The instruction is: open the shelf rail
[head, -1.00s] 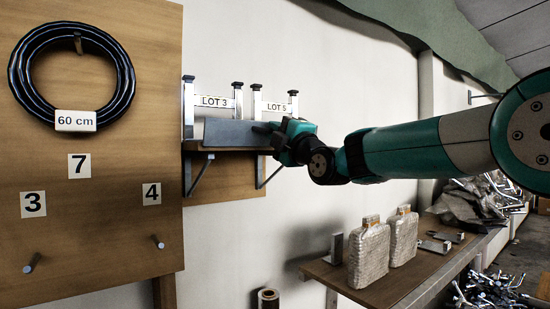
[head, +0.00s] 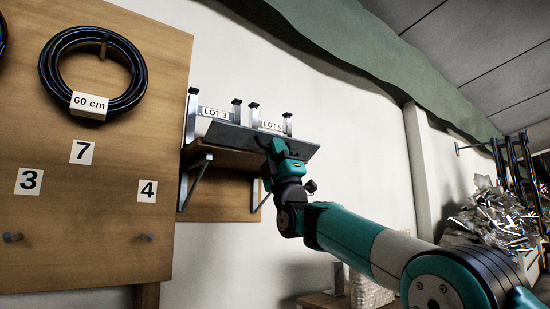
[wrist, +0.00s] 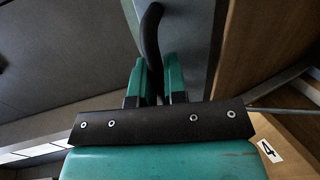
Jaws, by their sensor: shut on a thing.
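The shelf rail is a flat grey panel (head: 232,137) along the front of the small wooden wall shelf (head: 222,158). It leans outward from the shelf in the head view. My gripper (head: 276,148) is at the panel's right part, shut on its dark handle. In the wrist view the dark curved handle (wrist: 152,35) stands between the two teal fingers of my gripper (wrist: 155,75). The grey panel (wrist: 193,40) lies just beside them. The grip on the handle is partly hidden by the fingers in the head view.
Metal posts with the LOT 3 sign (head: 215,113) and LOT 5 sign (head: 272,126) stand behind the panel. A wooden board (head: 90,225) with a cable coil (head: 132,62) is left. Scrap metal (head: 495,218) lies right. The air before the shelf looks free.

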